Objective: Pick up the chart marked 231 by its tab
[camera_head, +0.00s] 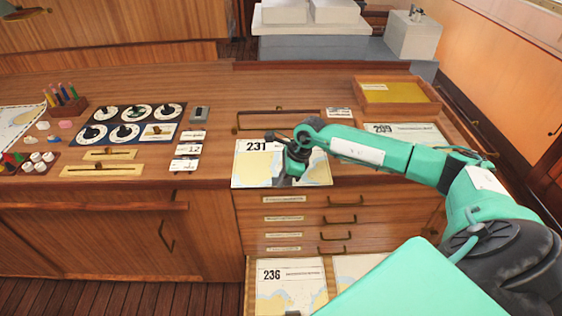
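The chart marked 231 (257,170) lies on the wooden counter near its front edge. It is a pale sheet with yellow and blue areas and its number at top left. My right gripper (284,176) is over the middle of this chart, fingers pointing down towards its front edge. The gripper and wrist cover part of the chart, and its tab does not show clearly. The fingers are small and dark, so I cannot tell whether they are open or hold anything. My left gripper is not in view.
Below, an open drawer holds a chart marked 236 (275,287). Another chart (412,134) lies on the counter at right, partly behind my arm. A wooden tray (398,111) stands behind it. A dial panel (126,124) and small number cards (187,150) are at left.

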